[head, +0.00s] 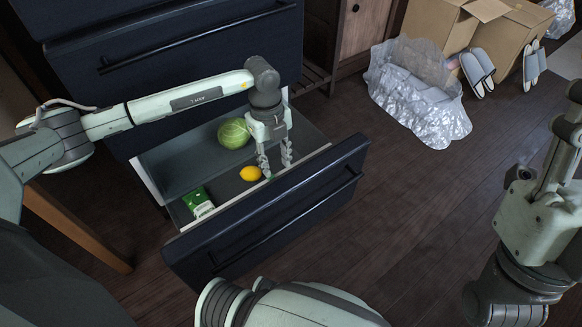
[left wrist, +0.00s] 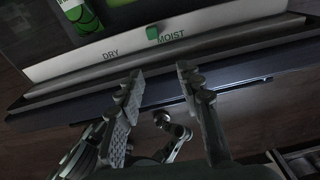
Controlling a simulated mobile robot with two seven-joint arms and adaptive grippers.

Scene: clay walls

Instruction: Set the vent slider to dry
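The green vent slider knob (left wrist: 152,32) sits on a pale strip (left wrist: 60,66) along the inner side of the drawer front. In the left wrist view the knob is just above the left end of the MOIST label (left wrist: 171,37). The DRY label (left wrist: 110,54) is further left on the strip. My left gripper (head: 276,165) reaches over the open drawer (head: 300,205), near its front wall. In the left wrist view its two fingers (left wrist: 160,74) are spread apart, empty, and do not touch the knob. My right arm shows at the right of the head view, its gripper out of sight.
In the drawer are a green cabbage (head: 234,133), a yellow lemon (head: 250,173) and a green carton (head: 198,203). Cardboard boxes (head: 438,22), plastic wrap (head: 418,95) and slippers (head: 477,72) lie at the back right. The floor right of the drawer is clear.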

